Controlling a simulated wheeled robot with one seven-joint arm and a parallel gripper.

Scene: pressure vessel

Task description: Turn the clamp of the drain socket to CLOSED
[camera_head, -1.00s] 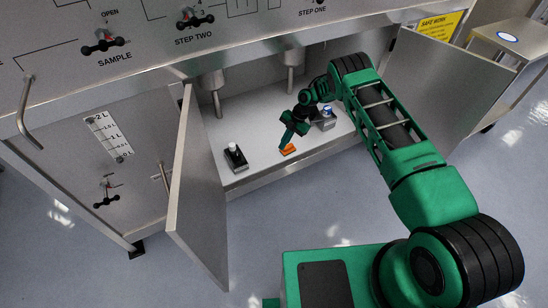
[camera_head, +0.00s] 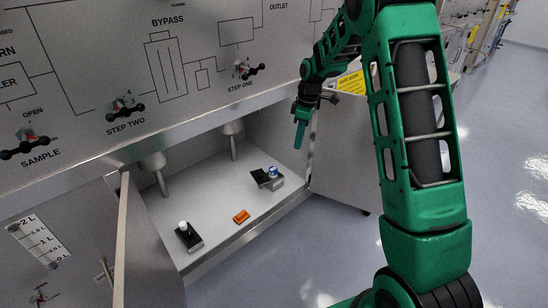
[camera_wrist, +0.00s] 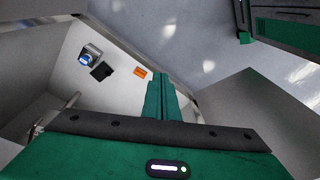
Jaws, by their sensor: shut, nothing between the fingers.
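A grey block with a blue-and-white top (camera_head: 273,173) stands at the right of the cabinet floor, with a flat black piece (camera_head: 258,177) at its left. The block also shows in the wrist view (camera_wrist: 90,56). A small orange piece (camera_head: 241,216) lies on the floor, left of and nearer than the block. A black base with a white knob (camera_head: 184,232) stands further left. No label marks the drain socket, and I cannot make out its clamp position. My gripper (camera_head: 299,146) is shut and empty, raised near the right cabinet door, apart from all these pieces.
Two metal pipes (camera_head: 233,147) hang inside the cabinet. The left door (camera_head: 121,240) and right door (camera_head: 345,150) stand open. The panel above carries several black-handled valves. The cabinet floor between the pieces is clear.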

